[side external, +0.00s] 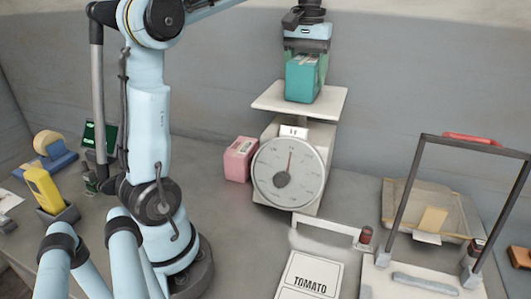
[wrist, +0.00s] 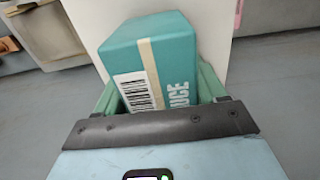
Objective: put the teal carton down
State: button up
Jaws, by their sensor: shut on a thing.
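The teal carton (side external: 302,80) is upright at the top of the dial scale (side external: 287,172), over its white platform (side external: 326,104). In the side view its base meets the platform's surface, but I cannot tell whether the platform bears its weight. My gripper (side external: 307,58) comes down from above and is shut on the carton. In the wrist view the carton (wrist: 150,62) sits between the green fingers of my gripper (wrist: 160,95), showing a barcode, a tan strip and part of a printed word. The white platform (wrist: 212,35) lies behind it.
A pink carton (side external: 240,158) stands left of the scale. A card marked TOMATO (side external: 310,277) lies in front. A framed stand (side external: 415,277) and a tray (side external: 400,205) are at right. A yellow device (side external: 43,188) and a tape dispenser (side external: 48,155) are at left.

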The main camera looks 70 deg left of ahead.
jog(key=o, duration=1.6)
jog(key=shift+f, duration=0.1)
jog(key=shift+c, duration=0.2)
jog(key=shift+r, duration=3.9)
jog(key=shift+f, duration=0.15)
jog(key=shift+f, duration=3.05)
jog(key=shift+f, duration=0.1)
